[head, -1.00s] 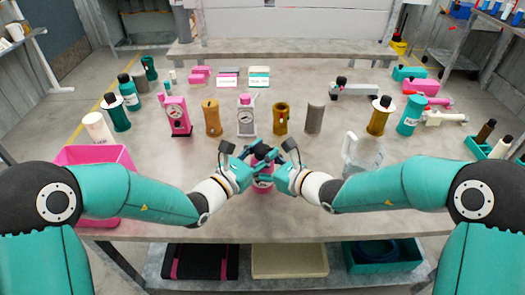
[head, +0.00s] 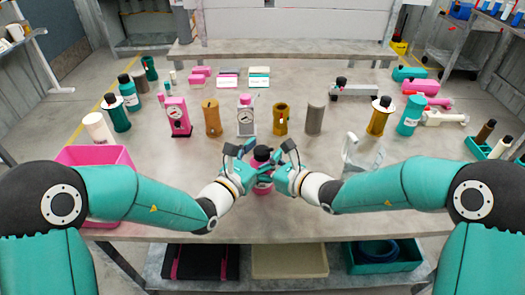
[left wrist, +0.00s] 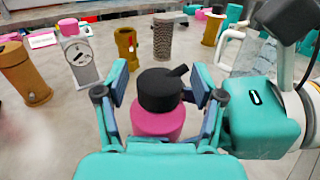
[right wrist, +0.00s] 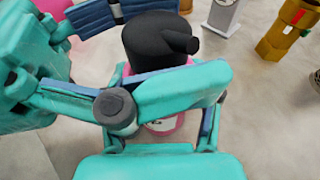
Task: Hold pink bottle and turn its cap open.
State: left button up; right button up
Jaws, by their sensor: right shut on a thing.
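The pink bottle (head: 263,188) stands upright near the table's front edge, between my two grippers. Its black cap (left wrist: 160,90) with a side spout sits on top; it also shows in the right wrist view (right wrist: 158,42). My left gripper (head: 250,158) is open, with one finger on each side of the cap and gaps visible in the left wrist view. My right gripper (head: 281,168) is shut on the bottle's body below the cap. In the right wrist view its fingers hide much of the bottle.
A clear jug (head: 362,155) stands close to the right of my right gripper. A pink bin (head: 97,154) is at the table's left front. Several cylinders and gauge devices stand in a row behind the bottle. The tabletop between that row and the grippers is mostly clear.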

pick_arm(q)
jog(key=shift+s, duration=0.1)
jog(key=v, duration=1.2)
jog(key=shift+f, duration=0.1)
